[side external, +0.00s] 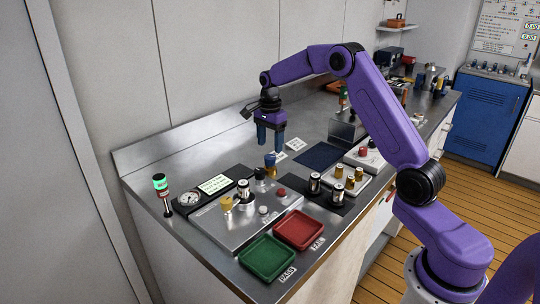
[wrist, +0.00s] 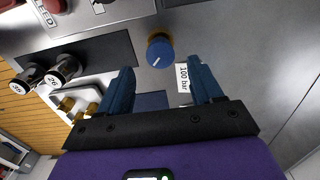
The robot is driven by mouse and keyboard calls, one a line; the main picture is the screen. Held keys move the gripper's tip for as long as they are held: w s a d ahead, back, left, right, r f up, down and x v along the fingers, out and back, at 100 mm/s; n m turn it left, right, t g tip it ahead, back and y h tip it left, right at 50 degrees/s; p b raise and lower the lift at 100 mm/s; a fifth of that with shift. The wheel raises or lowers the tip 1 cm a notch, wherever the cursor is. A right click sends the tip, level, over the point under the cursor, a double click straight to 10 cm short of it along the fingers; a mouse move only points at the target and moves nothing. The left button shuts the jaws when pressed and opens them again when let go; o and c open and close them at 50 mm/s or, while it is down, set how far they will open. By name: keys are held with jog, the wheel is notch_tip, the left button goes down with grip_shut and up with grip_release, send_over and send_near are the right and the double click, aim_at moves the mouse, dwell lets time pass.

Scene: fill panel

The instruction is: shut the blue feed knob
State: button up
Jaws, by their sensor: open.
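My gripper (side external: 270,146) points down just above and behind the knob. In the wrist view my gripper (wrist: 160,66) has its two blue fingers spread wide, with nothing between them. The knob appears just beyond the fingertips, between their lines. I see no contact. The knob's exact height below the fingertips is hard to tell.
A green tray (side external: 267,258) and a red tray (side external: 298,229) lie in front. Small cylinders stand in a dark rack (wrist: 88,58). A "100 bar" card (wrist: 183,78) lies near the right finger.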

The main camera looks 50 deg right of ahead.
aim_at(270, 157)
jog(key=shift+f, duration=2.6)
jog(key=c, duration=1)
